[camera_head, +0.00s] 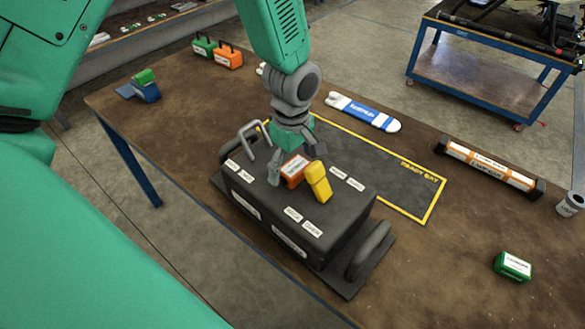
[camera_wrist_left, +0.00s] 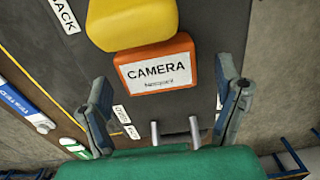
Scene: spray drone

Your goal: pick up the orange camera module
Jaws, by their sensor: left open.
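The orange camera module (camera_head: 294,170) sits on top of the dark grey case on the workbench. In the left wrist view, the orange camera module (camera_wrist_left: 157,66) shows its white label reading CAMERA. My left gripper (camera_head: 296,163) is above the case, pointing down, with its fingers spread. In the left wrist view, the left gripper (camera_wrist_left: 165,82) has one finger on each side of the module, with gaps to both sides. A yellow block (camera_head: 318,182) stands right beside the module; the yellow block (camera_wrist_left: 131,22) appears to touch it. My right gripper is not in view.
The dark case (camera_head: 250,207) has labels and upright handles at both ends. A yellow-outlined mat (camera_head: 395,185) lies behind it. A blue-white pack (camera_head: 363,112), an orange-white bar (camera_head: 490,165) and a green box (camera_head: 513,265) lie on the bench (camera_head: 430,270). The front right is mostly clear.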

